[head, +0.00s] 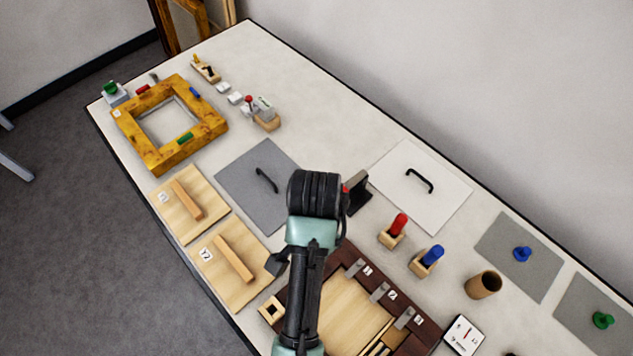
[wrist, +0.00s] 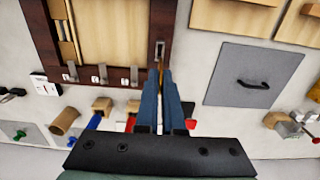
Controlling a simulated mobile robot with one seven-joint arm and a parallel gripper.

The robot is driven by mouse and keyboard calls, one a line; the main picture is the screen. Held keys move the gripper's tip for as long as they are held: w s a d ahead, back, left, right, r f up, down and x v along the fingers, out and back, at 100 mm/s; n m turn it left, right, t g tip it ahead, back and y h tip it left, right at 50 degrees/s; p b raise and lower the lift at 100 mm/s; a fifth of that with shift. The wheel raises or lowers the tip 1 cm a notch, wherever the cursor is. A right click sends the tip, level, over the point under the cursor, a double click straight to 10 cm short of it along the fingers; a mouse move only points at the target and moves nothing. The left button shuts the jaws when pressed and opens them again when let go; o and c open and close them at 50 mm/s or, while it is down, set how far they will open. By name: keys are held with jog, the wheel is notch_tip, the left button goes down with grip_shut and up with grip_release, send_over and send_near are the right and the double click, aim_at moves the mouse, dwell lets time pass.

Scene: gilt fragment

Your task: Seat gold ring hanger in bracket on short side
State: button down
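The dark brown wooden frame (wrist: 38,28) with a pale panel is at the upper left in the wrist view and partly behind my arm in the head view (head: 425,335). A grey metal bracket (wrist: 160,49) sits on its right rail in the wrist view. My gripper (wrist: 161,78) points at that rail, its blue fingers close together just below the bracket. A thin gold piece (wrist: 161,73), seemingly the ring hanger, shows between the fingertips. The fingers hide most of it, and I cannot tell whether it touches the bracket. My arm hides the fingertips in the head view.
Several numbered brackets (head: 379,291) line the frame's other rail. A red-handled tool (head: 397,226) and a blue-handled one (head: 429,257) stand in wooden blocks beside a brown cup (head: 483,285). A grey panel with a handle (head: 240,190) and wooden boards (head: 222,275) lie left.

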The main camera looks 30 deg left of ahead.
notch_tip(320, 180, down, 9)
jog(key=shift+f+p, duration=0.1)
jog(key=shift+p, duration=0.4)
jog(key=shift+f, duration=0.1)
jog(key=shift+f, duration=0.1)
jog(key=c, duration=1)
grip_release()
jog(key=shift+c, duration=0.2)
notch_tip(320, 180, up, 12)
jog(key=shift+r, duration=0.25)
